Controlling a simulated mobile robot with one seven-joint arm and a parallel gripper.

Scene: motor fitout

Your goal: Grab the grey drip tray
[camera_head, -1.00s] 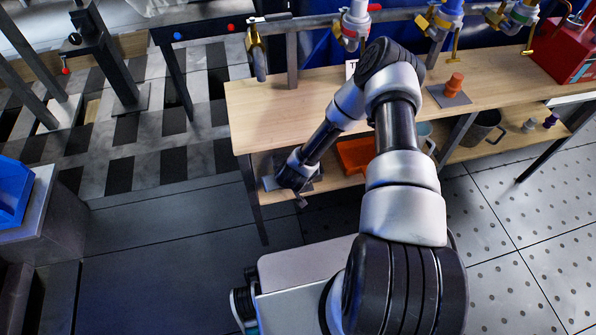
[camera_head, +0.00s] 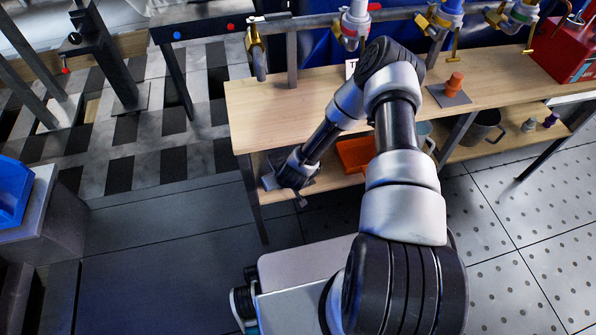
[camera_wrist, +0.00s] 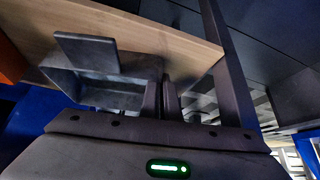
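The grey drip tray (camera_wrist: 105,92) shows in the wrist view as a shallow box with a flat dark tab at one end. In the head view the tray (camera_head: 268,181) is at the left end of the lower shelf, partly hidden by my wrist. My gripper (camera_wrist: 161,98) has its two fingers close together at the tray's side wall, with the wall seeming to lie between them. In the head view my gripper (camera_head: 299,198) is low at the shelf's left end. The finger contact itself is hard to see.
An orange bin (camera_head: 354,154) stands on the lower shelf right beside my arm. The wooden bench top (camera_head: 270,105) is above the tray, and a bench leg (camera_head: 252,200) stands close at the left. A grey mug (camera_head: 484,130) is further right. The floor in front is clear.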

